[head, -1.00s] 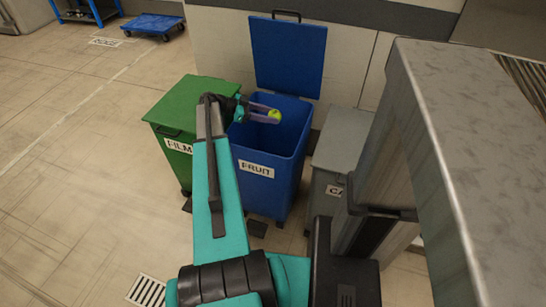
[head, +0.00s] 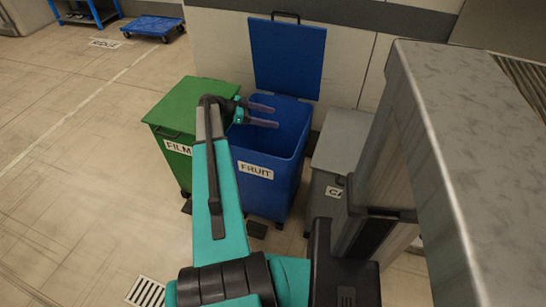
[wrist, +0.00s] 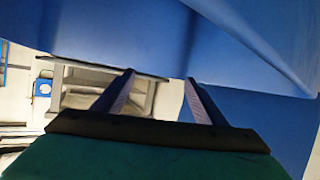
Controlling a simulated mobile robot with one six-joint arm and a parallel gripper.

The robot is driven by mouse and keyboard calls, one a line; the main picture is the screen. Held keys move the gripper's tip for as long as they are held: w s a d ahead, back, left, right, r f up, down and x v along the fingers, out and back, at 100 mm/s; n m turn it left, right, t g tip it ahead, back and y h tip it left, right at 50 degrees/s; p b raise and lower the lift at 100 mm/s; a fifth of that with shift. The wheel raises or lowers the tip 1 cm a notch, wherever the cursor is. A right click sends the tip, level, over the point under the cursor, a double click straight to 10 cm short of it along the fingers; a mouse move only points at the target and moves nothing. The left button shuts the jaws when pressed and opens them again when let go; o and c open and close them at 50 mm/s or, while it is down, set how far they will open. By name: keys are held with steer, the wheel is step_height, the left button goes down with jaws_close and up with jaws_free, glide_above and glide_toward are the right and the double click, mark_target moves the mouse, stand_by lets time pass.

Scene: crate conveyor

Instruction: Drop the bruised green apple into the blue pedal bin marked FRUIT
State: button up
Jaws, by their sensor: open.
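The blue pedal bin (head: 262,172) marked FRUIT stands in the middle of the head view with its lid (head: 288,62) raised. My gripper (head: 270,116) is over the bin's open mouth, its fingers apart and empty. In the wrist view my gripper (wrist: 160,80) shows two spread fingers with nothing between them, and the bin's blue surface (wrist: 120,35) fills much of the picture. The green apple is not visible in either current view; the bin's floor is hidden from the head view by its front wall.
A green bin (head: 193,110) marked FILM, lid shut, stands left of the blue bin. A grey bin (head: 336,150) with a partly hidden label stands to the right. A large grey metal structure (head: 450,130) fills the right side.

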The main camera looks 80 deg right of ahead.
steer(key=s+a+r, duration=0.1)
steer(key=a+r, duration=0.1)
steer(key=a, duration=0.6)
steer(key=s+a+r, duration=0.1)
steer(key=a+r, duration=0.1)
steer(key=a, duration=0.6)
steer(key=shift+s+r, duration=0.15)
steer(key=shift+r, duration=0.2)
stand_by(0.3)
stand_by(0.8)
